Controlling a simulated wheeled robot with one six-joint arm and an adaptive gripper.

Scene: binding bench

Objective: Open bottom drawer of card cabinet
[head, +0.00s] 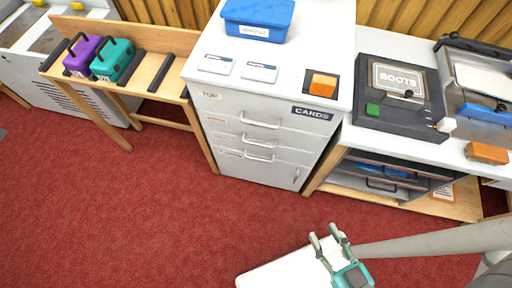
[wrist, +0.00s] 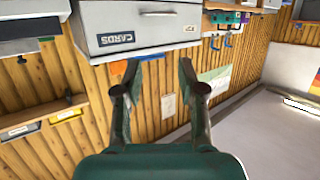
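The white card cabinet (head: 225,165) stands in the middle of the head view, with a dark CARDS label (head: 311,114) at its upper right. Its front has three stacked drawers with bar handles, all looking shut. The lowest drawer handle (head: 258,157) is above a plain lower panel with a small upright handle (head: 296,175). My gripper (head: 324,234) is open and empty, in front of and below the cabinet in the head view, apart from it. In the wrist view, my open gripper (wrist: 159,72) has part of the cabinet (wrist: 160,20) beyond its fingertips; the lowest drawer cannot be made out there.
A blue box (head: 257,20), cards and an orange block (head: 322,85) are on the cabinet top. A wooden bench (head: 165,62) with purple and teal boxes stands left. A bench with machines (head: 400,90) and a shelf stands right. Red carpet (head: 160,210) in front is clear.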

